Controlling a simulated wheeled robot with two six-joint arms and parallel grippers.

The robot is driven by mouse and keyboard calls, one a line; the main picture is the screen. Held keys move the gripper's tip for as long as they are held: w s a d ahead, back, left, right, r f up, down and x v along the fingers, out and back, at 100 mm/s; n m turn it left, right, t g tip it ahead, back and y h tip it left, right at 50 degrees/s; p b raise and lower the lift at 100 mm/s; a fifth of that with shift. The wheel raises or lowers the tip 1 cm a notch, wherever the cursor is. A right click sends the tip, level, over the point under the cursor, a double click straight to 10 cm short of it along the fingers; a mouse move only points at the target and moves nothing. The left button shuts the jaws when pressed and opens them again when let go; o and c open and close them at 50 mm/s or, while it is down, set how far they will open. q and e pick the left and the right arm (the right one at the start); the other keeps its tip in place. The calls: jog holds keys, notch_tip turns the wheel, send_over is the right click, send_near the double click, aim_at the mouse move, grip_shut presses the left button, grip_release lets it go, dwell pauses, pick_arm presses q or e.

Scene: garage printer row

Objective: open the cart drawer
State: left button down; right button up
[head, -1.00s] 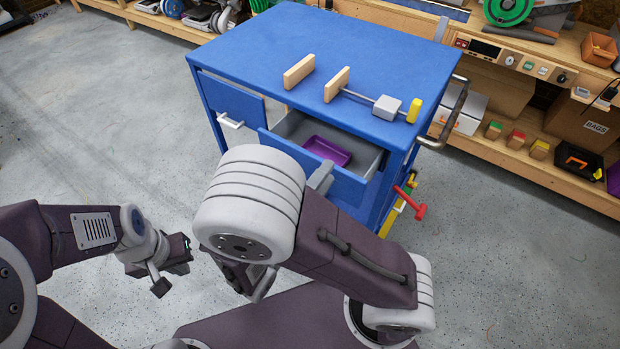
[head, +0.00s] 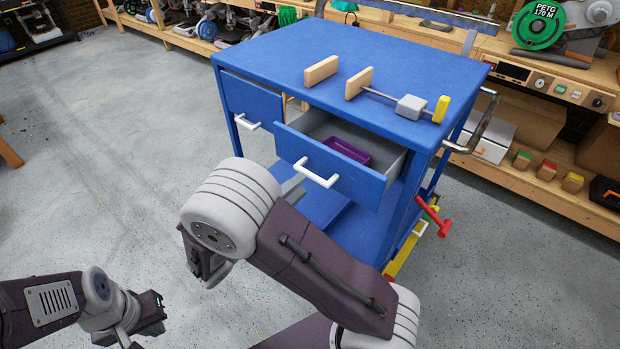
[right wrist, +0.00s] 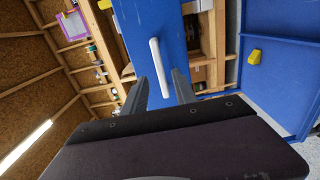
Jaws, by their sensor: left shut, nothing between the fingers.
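The blue cart (head: 400,62) stands in the middle of the head view. Its right drawer (head: 345,182) is pulled out, with a purple tray (head: 347,151) inside. The white drawer handle (head: 317,173) is in clear view. The left drawer (head: 250,100) is closed. My right gripper (head: 294,184) is mostly hidden behind its own arm, just left of that handle. In the right wrist view, its fingers (right wrist: 161,88) are apart, with a white handle (right wrist: 156,62) on a blue front beyond and between them. My left gripper (head: 158,305) is shut and empty at lower left, away from the cart.
Wooden blocks (head: 321,70) and a clamp-like bar with a grey block (head: 410,107) lie on the cart top. A red-handled tool (head: 432,215) hangs at the cart's right side. Workbenches with shelves (head: 540,180) stand behind. The floor (head: 110,150) at left is clear.

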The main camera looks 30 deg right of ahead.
aim_at(310, 177)
jog(key=x, duration=0.6)
jog(key=shift+a, duration=0.1)
grip_shut()
jog(key=shift+f, duration=0.1)
dwell(1.0)
